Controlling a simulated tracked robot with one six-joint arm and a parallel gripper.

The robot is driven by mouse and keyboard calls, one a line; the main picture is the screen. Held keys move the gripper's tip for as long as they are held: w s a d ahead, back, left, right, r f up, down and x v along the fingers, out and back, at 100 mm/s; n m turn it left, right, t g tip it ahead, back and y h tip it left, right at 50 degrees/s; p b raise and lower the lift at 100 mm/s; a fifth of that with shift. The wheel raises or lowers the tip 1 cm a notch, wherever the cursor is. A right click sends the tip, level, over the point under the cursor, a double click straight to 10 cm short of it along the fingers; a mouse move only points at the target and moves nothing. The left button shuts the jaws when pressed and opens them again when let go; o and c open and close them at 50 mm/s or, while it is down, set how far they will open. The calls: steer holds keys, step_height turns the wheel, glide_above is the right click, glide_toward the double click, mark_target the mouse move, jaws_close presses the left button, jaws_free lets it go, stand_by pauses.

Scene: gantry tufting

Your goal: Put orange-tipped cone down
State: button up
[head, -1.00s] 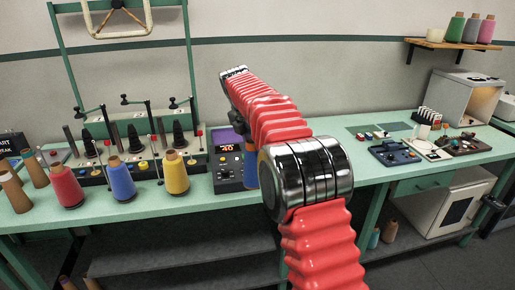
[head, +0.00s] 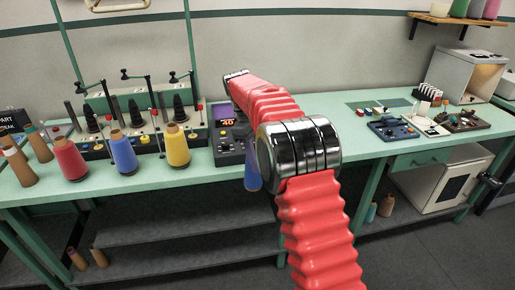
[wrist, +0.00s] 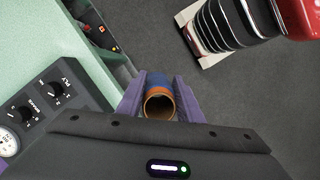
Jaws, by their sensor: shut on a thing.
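The orange-tipped cone (wrist: 159,104) is in my gripper (wrist: 160,88) in the wrist view. Its hollow orange rim faces the camera, and a blue body shows beyond it. The two purple fingers are shut on its sides. Grey floor lies around it in that view, with the green table edge to the left. In the head view, a blue part (head: 252,178) shows beside my red arm, in front of the bench edge. My arm hides most of the gripper there.
The green bench (head: 200,186) carries red (head: 70,158), blue (head: 123,152) and yellow (head: 177,146) cones and brown ones at left. A control box (head: 228,134) stands behind my arm. The bench right of my arm has bare room. Small cones stand on the lower shelf.

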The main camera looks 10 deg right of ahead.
steer(key=s+f+m+g+y, duration=0.1)
steer(key=s+f+m+y, duration=0.1)
steer(key=s+f+m, duration=0.7)
steer(key=shift+s+d+m+y, duration=0.3)
steer(key=shift+d+m, duration=0.05)
steer(key=shift+m, duration=0.15)
steer(key=shift+a, duration=0.1)
